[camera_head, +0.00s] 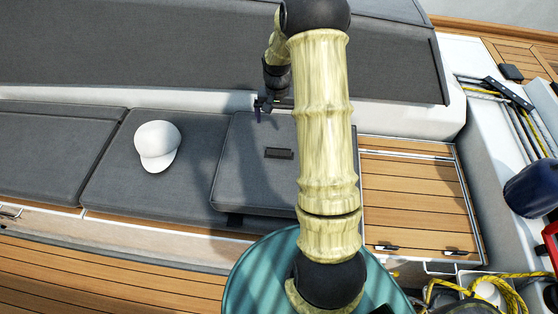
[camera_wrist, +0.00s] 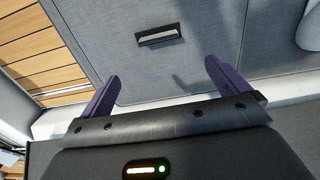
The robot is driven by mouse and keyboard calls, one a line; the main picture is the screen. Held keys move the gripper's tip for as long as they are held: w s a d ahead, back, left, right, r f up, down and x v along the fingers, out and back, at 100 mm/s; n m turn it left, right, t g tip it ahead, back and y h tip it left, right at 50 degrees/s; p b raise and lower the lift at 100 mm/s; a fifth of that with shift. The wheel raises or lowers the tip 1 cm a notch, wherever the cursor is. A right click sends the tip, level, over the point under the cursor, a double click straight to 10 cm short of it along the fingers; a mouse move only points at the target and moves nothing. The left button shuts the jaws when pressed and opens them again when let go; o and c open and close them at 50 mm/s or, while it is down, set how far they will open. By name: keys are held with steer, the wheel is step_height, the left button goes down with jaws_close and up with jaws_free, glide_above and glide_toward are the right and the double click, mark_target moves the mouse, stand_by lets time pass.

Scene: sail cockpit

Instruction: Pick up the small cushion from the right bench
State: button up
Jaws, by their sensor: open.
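The small cushion (camera_head: 240,185) is a grey, roughly square pad lying on the bench, partly behind my arm in the head view. A dark strap or tab (camera_head: 279,153) sits on its top. In the wrist view the cushion (camera_wrist: 190,75) fills the middle, with the tab (camera_wrist: 158,36) near the top. My gripper (camera_head: 263,106) is near the cushion's back edge, against the backrest side. In the wrist view its two purple fingers (camera_wrist: 162,69) are spread apart, with nothing between them but the cushion surface beyond. Their exact height above it is unclear.
A white cap (camera_head: 157,145) lies on the long bench cushion (camera_head: 110,185) to the left. A grey backrest (camera_head: 200,50) runs behind. Bare wooden slats (camera_head: 415,200) are to the right. Yellow rope (camera_head: 490,285) and a blue fender (camera_head: 532,188) are at far right.

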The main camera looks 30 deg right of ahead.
mark_target(279, 148)
step_height(279, 148, down, 11)
steer(key=shift+r+p, duration=0.1)
steer(key=shift+p, duration=0.55)
steer(key=shift+s+d+f+p, duration=0.1)
steer(key=shift+f+p, duration=0.3)
steer(key=shift+f, duration=0.95)
steer(key=shift+d+f+p, duration=0.1)
steer(key=shift+f+p, duration=0.25)
steer(key=shift+f, duration=0.95)
steer(key=c, duration=1.9)
steer(key=shift+r, duration=0.15)
